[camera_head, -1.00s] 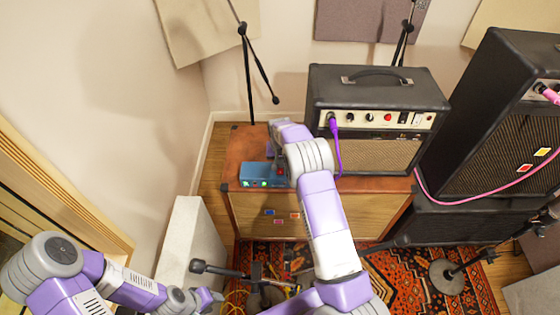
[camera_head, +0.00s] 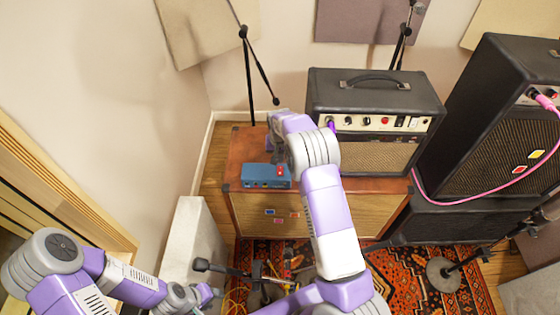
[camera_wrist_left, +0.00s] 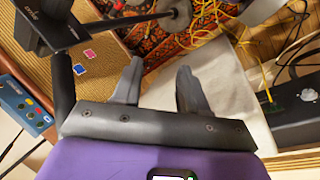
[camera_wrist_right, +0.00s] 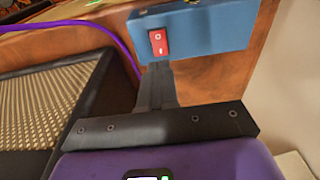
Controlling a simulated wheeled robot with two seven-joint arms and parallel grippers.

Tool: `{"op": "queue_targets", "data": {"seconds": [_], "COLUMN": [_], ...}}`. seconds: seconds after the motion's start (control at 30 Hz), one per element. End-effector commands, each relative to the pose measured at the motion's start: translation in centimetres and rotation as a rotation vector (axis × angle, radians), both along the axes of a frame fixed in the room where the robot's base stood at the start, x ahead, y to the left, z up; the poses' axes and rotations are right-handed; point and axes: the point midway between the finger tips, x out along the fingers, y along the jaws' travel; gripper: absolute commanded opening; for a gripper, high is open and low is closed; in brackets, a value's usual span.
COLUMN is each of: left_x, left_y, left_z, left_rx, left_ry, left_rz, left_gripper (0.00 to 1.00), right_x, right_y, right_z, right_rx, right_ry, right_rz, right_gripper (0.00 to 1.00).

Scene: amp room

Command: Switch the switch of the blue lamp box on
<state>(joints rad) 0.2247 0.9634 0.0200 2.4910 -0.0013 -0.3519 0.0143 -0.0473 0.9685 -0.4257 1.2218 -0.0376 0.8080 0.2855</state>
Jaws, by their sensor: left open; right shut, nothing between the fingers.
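The blue lamp box (camera_head: 262,177) sits on the front left of the brown wooden cabinet top. Its red rocker switch (camera_head: 281,171) is at its right end, and its small lamps look unlit. In the right wrist view the box (camera_wrist_right: 215,28) and switch (camera_wrist_right: 158,43) are close up. My right gripper (camera_wrist_right: 157,72) is shut and empty, its tips just by the switch; contact cannot be told. My left gripper (camera_wrist_left: 158,68) is open and empty, low at the left; the left wrist view also shows the box (camera_wrist_left: 22,107).
A black amplifier (camera_head: 375,95) with a purple cable stands right of the box on the wooden cabinet (camera_head: 340,212). A larger black amp stack (camera_head: 495,140) is at the right. A microphone stand (camera_head: 250,75) stands behind. A pale panel (camera_head: 195,245) is left of the cabinet.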

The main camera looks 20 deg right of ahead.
Motion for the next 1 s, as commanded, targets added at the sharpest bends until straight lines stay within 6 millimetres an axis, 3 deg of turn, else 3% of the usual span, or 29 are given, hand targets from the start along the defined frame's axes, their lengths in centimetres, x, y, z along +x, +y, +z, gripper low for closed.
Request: {"op": "queue_targets", "data": {"seconds": [0.03, 0.2, 0.4, 0.83, 1.0], "left_x": [0.0, 0.0, 0.0, 0.0, 0.0], "left_y": [0.0, 0.0, 0.0, 0.0, 0.0], "left_z": [0.2, 0.6, 0.8, 0.8, -0.9], "left_rx": [0.0, 0.0, 0.0, 0.0, 0.0], "left_ry": [0.001, 0.001, 0.001, 0.001, 0.001], "left_rz": [0.0, 0.0, 0.0, 0.0, 0.0], "left_gripper": [0.43, 0.43, 0.43, 0.43, 0.43], "right_x": [-0.1, -0.6, -0.8, -0.9, -0.5], "right_y": [0.1, 0.3, 0.4, 0.4, 0.3], "right_z": [1.4, 4.7, 6.8, 7.1, 6.7], "right_rx": [0.0, 0.0, 0.0, 0.0, 0.003], "right_ry": [-0.002, 0.0, 0.002, 0.002, 0.001], "right_rz": [-0.001, 0.0, 0.001, 0.0, 0.001], "right_gripper": [0.0, 0.0, 0.0, 0.0, 0.0]}}
